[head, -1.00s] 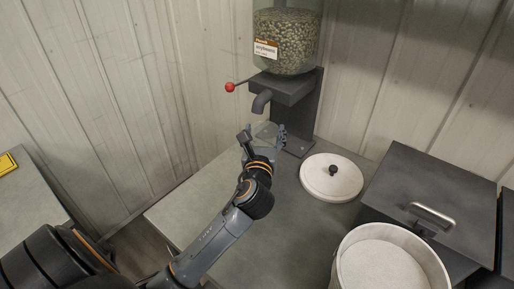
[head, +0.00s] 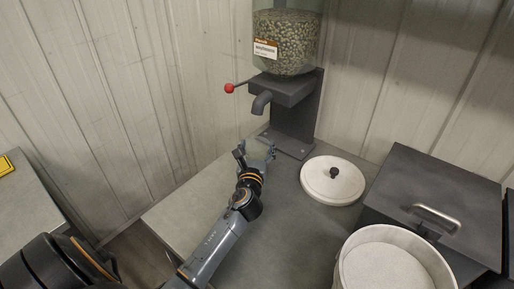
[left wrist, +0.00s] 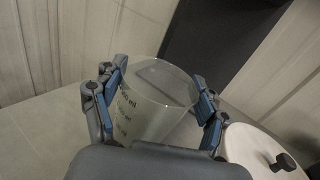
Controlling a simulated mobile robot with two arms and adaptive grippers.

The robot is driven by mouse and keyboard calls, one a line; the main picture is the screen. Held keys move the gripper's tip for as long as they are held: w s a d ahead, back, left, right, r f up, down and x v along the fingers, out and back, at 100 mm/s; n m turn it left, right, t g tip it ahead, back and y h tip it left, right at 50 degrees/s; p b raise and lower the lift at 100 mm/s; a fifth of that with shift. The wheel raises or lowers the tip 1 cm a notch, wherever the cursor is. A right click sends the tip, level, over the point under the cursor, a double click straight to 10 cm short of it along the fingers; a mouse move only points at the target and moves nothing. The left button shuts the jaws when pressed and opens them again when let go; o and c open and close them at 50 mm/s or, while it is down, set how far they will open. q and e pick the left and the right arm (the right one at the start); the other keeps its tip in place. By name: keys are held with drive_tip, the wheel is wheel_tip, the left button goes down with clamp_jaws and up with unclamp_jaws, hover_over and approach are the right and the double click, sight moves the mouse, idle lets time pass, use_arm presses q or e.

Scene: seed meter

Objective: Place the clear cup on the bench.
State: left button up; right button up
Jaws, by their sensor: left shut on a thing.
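The clear cup (left wrist: 152,112) is see-through, with dark volume marks on its side. In the left wrist view it sits between the two blue-padded fingers of my left gripper (left wrist: 160,92), which is shut on it. No seeds show in it. In the head view my left gripper (head: 256,157) is in front of and below the dispenser spout, and the cup is hardly visible there. The grey bench (head: 187,208) lies under it. I cannot tell whether the cup's base touches the bench. My right gripper is not in view.
The seed dispenser (head: 297,95), with a grey spout (head: 261,101) and a red-knobbed lever (head: 229,88), stands behind. A white lid (head: 345,183) lies right of the gripper. A white bucket (head: 345,262) and a dark box (head: 405,185) are farther right. The bench's front-left part is clear.

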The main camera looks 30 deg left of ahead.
use_arm(q)
drive_tip(key=shift+f, duration=0.15)
drive_tip(key=o, duration=1.1)
drive_tip(key=shift+c, duration=0.2)
drive_tip(key=shift+s, duration=0.1)
drive_tip(key=b+v, duration=0.1)
drive_tip(key=v, duration=1.1)
